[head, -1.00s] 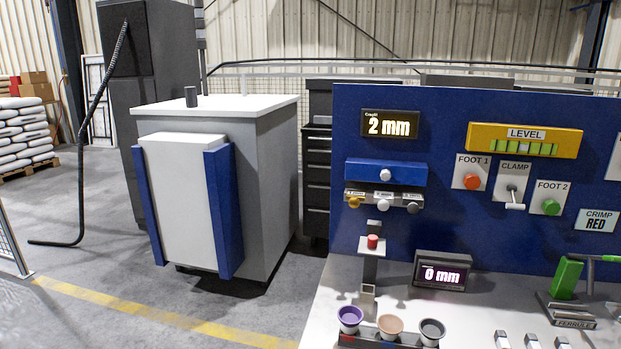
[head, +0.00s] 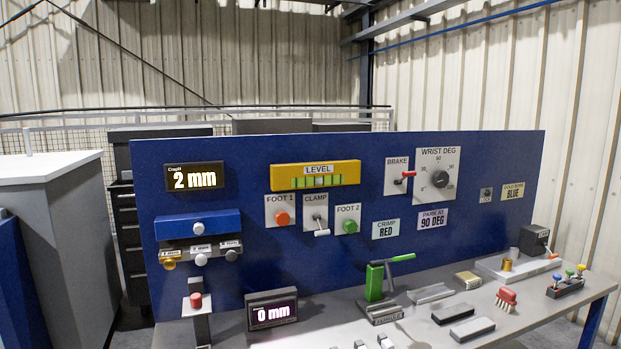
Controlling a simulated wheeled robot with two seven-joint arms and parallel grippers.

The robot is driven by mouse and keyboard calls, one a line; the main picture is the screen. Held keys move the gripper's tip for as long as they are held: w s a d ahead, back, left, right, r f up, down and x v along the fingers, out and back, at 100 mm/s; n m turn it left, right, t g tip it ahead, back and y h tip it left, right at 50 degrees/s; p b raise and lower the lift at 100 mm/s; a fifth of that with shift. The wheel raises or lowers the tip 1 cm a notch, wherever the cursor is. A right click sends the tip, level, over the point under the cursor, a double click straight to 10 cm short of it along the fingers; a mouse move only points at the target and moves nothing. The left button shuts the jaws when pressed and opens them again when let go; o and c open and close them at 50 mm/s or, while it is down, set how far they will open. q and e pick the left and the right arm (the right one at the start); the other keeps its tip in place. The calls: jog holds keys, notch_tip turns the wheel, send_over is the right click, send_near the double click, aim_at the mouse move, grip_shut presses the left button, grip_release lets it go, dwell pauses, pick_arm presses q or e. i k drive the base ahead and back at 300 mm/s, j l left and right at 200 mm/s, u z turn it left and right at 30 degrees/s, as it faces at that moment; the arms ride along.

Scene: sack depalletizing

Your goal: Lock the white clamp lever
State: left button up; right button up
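The white clamp lever (head: 321,232) sits on the small grey plate labelled CLAMP (head: 315,213), on the blue upright panel (head: 350,262). Its white handle points down and to the right from its pivot. It stands between the FOOT 1 plate with an orange knob (head: 282,218) and the FOOT 2 plate with a green knob (head: 350,226). The green LEVEL bar (head: 318,181) is above it in a yellow housing. Neither of my grippers shows in the head view.
A BRAKE switch with a red lever (head: 408,175) and a WRIST DEG dial (head: 440,179) are to the right. A grey cabinet (head: 50,250) stands left.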

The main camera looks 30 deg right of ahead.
aim_at(321, 232)
jog(key=i+l, duration=0.2)
jog(key=l, duration=0.15)
jog(key=i+l, duration=0.15)
jog(key=l, duration=0.15)
jog(key=i+l, duration=0.2)
jog(key=l, duration=0.15)
